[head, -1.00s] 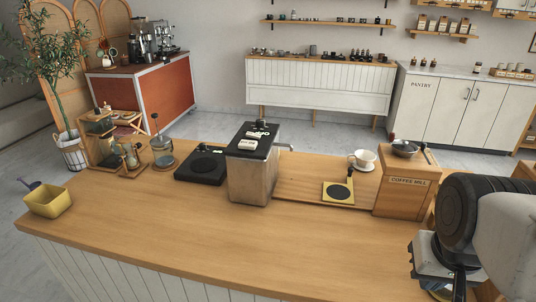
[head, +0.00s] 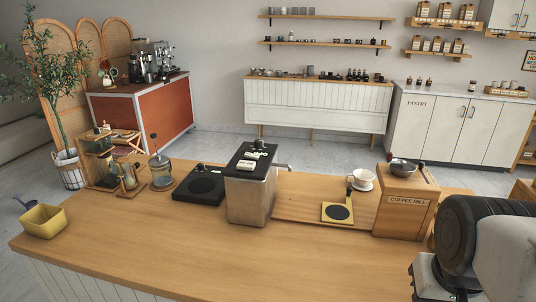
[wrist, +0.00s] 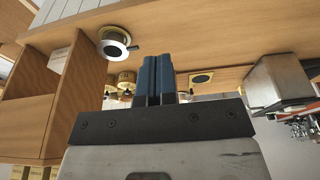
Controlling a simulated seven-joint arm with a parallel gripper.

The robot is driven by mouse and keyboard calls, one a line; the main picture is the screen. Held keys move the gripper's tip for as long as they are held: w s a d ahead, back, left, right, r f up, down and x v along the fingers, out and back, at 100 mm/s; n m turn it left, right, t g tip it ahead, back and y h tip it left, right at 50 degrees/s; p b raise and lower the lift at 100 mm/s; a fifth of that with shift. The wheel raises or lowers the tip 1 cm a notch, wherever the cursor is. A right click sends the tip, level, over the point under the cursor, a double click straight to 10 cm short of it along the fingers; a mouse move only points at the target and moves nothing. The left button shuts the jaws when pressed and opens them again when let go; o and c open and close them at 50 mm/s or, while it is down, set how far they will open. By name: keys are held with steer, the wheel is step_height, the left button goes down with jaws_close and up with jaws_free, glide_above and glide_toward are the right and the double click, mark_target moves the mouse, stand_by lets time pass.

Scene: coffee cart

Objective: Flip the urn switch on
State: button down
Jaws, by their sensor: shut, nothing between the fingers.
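The urn (head: 250,200) is a metal box with a black top, standing upright near the middle of the wooden counter. A tap (head: 284,167) sticks out on its right side. Small white labels and dark parts sit on its top; I cannot tell which of these is the switch or how it is set. In the wrist view, a metal box that looks like the urn (wrist: 279,85) is at the right. My gripper (wrist: 158,75) shows its blue fingers together, empty and apart from the urn. In the head view my arm is at the lower right; the fingertips are hidden.
A black hot plate (head: 200,187) is left of the urn. The front of the counter (head: 200,250) is clear.

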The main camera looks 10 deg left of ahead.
steer(key=shift+w+r, duration=0.1)
steer(key=w+a+r, duration=0.3)
steer(key=w+r, duration=0.1)
steer(key=w, duration=0.3)
steer(key=w+a+r, duration=0.3)
steer(key=w+r, duration=0.1)
steer(key=w, duration=0.2)
step_height(320, 180, up, 5)
steer(key=g+y, duration=0.2)
steer(key=g, duration=0.1)
glide_above(248, 154)
steer(key=d, duration=0.3)
steer(key=shift+w+a+r, duration=0.1)
steer(key=shift+a, duration=0.15)
steer(key=shift+f, duration=0.2)
steer(key=f, duration=0.4)
steer(key=a+f, duration=0.1)
steer(key=f, duration=0.4)
steer(key=a+f, duration=0.1)
steer(key=f, duration=0.3)
steer(key=shift+a+f, duration=0.1)
steer(key=shift+f, duration=0.15)
